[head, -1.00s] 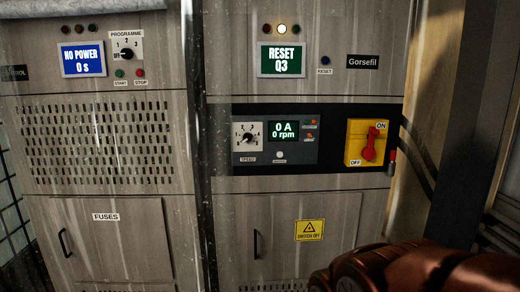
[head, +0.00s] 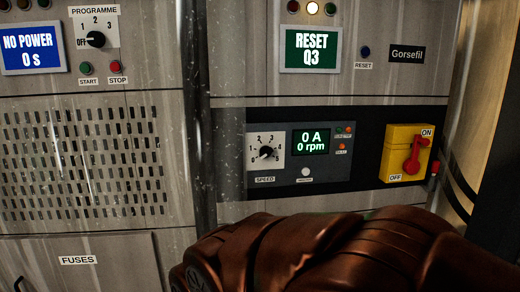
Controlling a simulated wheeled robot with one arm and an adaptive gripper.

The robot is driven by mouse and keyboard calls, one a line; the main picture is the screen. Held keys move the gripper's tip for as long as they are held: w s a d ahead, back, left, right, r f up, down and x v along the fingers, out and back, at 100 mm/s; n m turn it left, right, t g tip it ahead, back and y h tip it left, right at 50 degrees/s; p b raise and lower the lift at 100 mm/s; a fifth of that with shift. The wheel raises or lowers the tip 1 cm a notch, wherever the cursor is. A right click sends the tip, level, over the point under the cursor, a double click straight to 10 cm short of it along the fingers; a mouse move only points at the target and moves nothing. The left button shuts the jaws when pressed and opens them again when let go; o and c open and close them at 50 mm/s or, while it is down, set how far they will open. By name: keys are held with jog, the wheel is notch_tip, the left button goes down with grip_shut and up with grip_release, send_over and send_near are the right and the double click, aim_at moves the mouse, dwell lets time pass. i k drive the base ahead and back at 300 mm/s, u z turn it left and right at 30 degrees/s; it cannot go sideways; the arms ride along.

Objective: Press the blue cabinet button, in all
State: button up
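The blue button (head: 366,51) is a small round button on the right cabinet (head: 235,75) in the head view. My brown-red arm crosses the bottom of the view, below the button. My gripper is not in view, so its fingers cannot be seen.
A yellow switch (head: 395,141) with a red handle at ON protrudes at right, above my arm. Left of it is a speed panel (head: 325,168) with a dial. The left cabinet has green (head: 85,68) and red (head: 116,67) buttons. The cabinet face around the blue button is clear.

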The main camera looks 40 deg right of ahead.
aim_at(366, 51)
jog(key=z, duration=0.35)
jog(key=i, duration=1.1)
jog(key=z, duration=1.3)
jog(key=i, duration=0.6)
jog(key=z, duration=0.55)
